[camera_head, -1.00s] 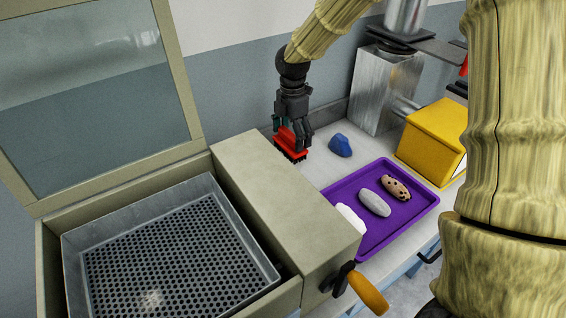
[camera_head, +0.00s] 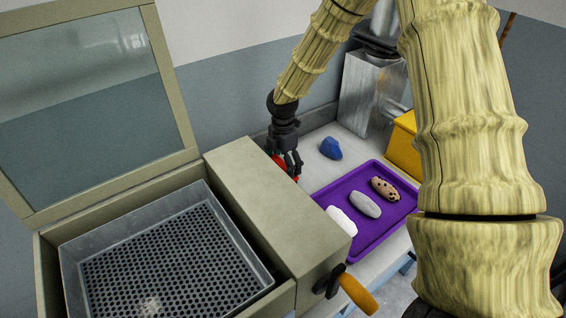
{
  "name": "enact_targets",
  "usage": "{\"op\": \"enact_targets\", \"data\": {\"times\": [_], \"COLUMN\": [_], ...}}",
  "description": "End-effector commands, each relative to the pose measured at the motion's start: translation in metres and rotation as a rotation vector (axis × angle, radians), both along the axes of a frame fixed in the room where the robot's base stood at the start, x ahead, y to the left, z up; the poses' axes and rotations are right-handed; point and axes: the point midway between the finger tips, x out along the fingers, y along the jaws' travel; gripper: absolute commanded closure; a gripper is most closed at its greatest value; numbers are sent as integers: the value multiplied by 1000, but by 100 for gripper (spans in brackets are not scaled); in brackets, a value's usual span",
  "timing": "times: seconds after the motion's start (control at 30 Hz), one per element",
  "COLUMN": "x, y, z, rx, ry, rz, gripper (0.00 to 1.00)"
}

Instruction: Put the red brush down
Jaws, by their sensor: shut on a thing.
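The red brush (camera_head: 291,170) shows only in part, between my gripper and the top edge of the beige machine box. My gripper (camera_head: 288,168) is shut on it. The brush is low, close to the white worktop behind the box. Its underside is hidden by the box, so I cannot tell whether it touches the worktop.
A blue lump (camera_head: 331,149) lies on the worktop right of my gripper. A purple tray (camera_head: 375,232) holds a white, a grey and a brown spotted roll. The beige box (camera_head: 262,205) with an orange-handled crank stands in front. A yellow bin (camera_head: 402,148) is partly hidden by my arm.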

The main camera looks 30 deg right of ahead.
Motion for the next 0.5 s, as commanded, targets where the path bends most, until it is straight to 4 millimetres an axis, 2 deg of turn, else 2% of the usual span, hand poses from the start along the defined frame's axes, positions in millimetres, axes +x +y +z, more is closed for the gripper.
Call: {"op": "enact_targets", "data": {"times": [0.43,0.47,0.5], "x": [0,0,0], "y": [0,0,0], "z": [-6,-6,-6], "rx": [0,0,0], "ry": [0,0,0], "rz": [1,1,1], "gripper": [46,6,0]}}
